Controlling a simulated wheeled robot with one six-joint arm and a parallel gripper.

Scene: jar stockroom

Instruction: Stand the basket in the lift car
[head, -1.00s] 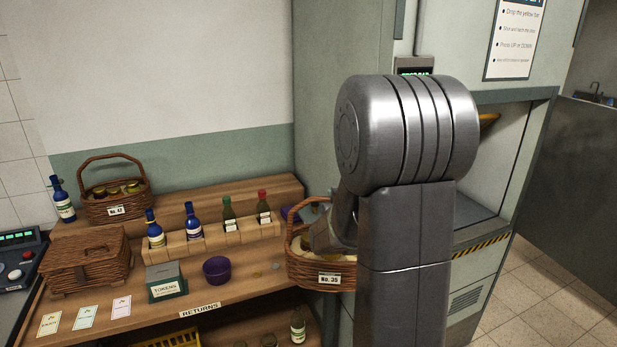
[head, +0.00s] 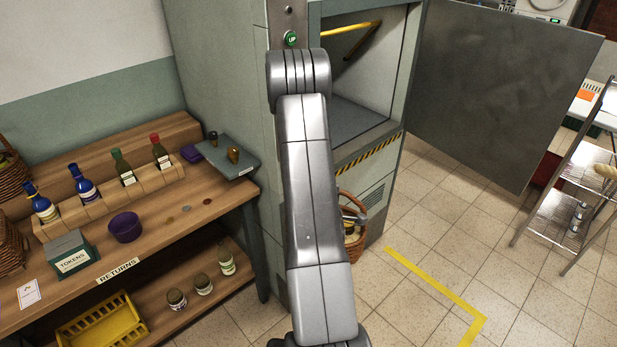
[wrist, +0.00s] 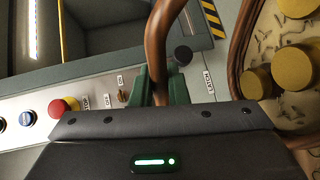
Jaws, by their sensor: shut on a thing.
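The brown wicker basket (head: 352,243) hangs low in front of the lift's lower front in the head view, partly hidden by my arm. My gripper (wrist: 158,88) is shut on its brown handle (wrist: 160,45) in the wrist view. Jars with yellow lids (wrist: 290,68) sit inside the basket at the right of that view. The lift car (head: 352,118) is an open, empty-looking grey recess above the basket, with a striped sill (head: 370,152). A yellow bar (head: 350,38) shows slanted at the top of its opening. The wrist view shows part of the recess (wrist: 110,38) at upper left.
A red button (wrist: 62,107) and switches line the lift's front panel. The wooden returns counter (head: 165,235) with bottles stands at left. A dark partition (head: 500,90) and a wire rack (head: 570,205) stand at right. The tiled floor by the yellow line (head: 440,295) is clear.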

